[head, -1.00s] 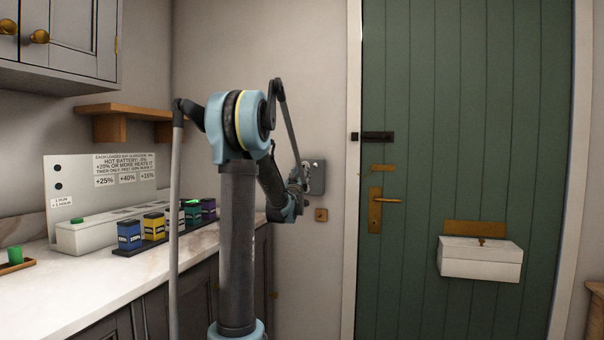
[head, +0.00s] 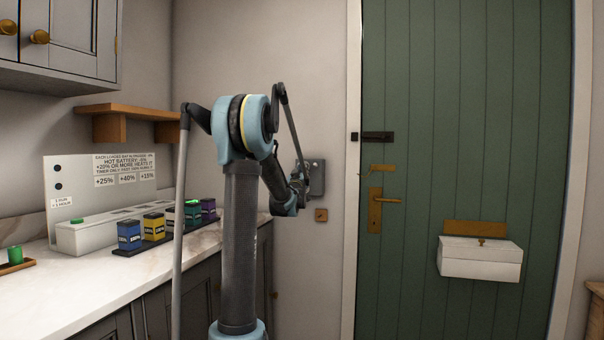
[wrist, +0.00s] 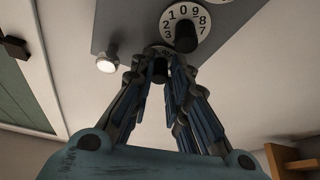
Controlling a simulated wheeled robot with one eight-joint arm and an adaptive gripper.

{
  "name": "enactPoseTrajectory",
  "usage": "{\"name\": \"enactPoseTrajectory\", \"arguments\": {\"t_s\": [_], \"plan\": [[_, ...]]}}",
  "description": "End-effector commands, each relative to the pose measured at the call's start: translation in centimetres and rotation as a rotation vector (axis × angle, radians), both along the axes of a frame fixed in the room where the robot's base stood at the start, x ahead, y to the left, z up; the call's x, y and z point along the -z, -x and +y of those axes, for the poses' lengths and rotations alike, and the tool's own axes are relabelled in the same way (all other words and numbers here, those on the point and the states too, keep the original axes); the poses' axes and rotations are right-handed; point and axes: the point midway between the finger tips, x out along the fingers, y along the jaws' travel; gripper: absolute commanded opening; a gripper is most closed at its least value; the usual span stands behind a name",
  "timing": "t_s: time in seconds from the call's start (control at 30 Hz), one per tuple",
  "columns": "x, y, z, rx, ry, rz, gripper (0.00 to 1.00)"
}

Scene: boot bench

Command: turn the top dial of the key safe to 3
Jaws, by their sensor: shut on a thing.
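The grey key safe (head: 317,178) is on the wall left of the green door. In the wrist view its grey plate (wrist: 125,25) carries black-knobbed dials with white numbered faces. One dial (wrist: 184,24) shows 2, 3, 1, 0, 9, 8 and 7 around its knob. My arm partly covers the safe in the head view.
The green door (head: 460,90) has a brass handle (head: 388,200) and a white box (head: 480,258). A counter (head: 60,290) with coloured batteries (head: 153,226) stands left, below a wooden shelf (head: 125,110).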

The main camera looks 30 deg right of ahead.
Motion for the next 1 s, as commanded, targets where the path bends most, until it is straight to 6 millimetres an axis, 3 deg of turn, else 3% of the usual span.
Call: {"name": "enactPoseTrajectory", "arguments": {"t_s": [0.57,0.6,0.7,1.0], "plan": [[0.13,-0.26,0.33,-0.004,-0.049,-0.056,0.00],[0.13,-0.26,0.34,-0.004,-0.049,-0.056,0.18],[0.12,-0.26,0.32,-0.004,-0.049,-0.056,0.36],[0.08,-0.14,0.23,-0.002,-0.049,-0.057,0.36]]}}
